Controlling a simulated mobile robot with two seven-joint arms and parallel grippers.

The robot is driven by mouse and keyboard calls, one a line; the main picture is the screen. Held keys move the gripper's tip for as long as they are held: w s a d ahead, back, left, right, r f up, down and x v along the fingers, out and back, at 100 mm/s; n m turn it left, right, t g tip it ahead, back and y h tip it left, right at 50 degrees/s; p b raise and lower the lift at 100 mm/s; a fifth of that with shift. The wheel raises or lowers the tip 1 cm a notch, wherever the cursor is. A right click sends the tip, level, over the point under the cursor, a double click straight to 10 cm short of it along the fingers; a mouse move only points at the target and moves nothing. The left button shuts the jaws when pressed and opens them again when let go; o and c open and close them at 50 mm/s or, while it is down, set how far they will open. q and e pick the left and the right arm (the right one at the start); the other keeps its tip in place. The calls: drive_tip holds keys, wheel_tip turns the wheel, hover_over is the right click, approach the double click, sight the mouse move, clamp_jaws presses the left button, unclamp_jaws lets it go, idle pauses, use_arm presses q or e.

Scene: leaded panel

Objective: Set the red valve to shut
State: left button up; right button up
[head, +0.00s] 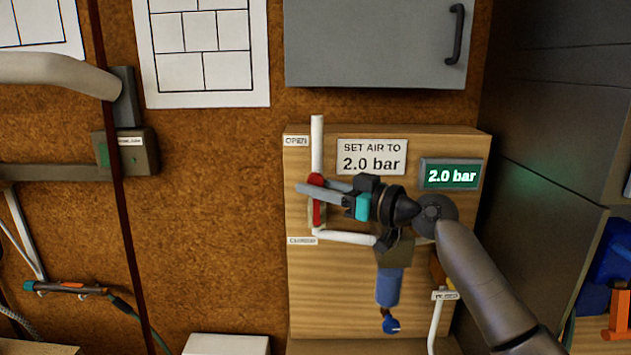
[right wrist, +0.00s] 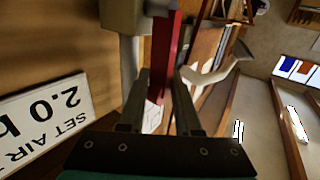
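The red valve handle (head: 317,213) stands upright in front of the white pipe on the wooden board, between an OPEN label (head: 296,141) above and a CLOSED label (head: 302,241) below. My right gripper (head: 315,191) is at the handle, with one finger crossing in front of it. In the right wrist view the red handle (right wrist: 166,50) lies between the two fingertips (right wrist: 160,85). The fingers are apart and very close to the handle; whether both press on it is unclear. My left gripper does not show clearly.
The board (head: 345,290) carries a "SET AIR TO 2.0 bar" sign (head: 372,157), a green display (head: 450,175) reading 2.0 bar, and a blue filter bowl (head: 389,287). A grey cabinet (head: 375,45) hangs above. Dark cabinets (head: 555,130) stand at the right.

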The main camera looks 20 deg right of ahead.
drive_tip(key=shift+w, duration=0.1)
clamp_jaws()
idle(1.4)
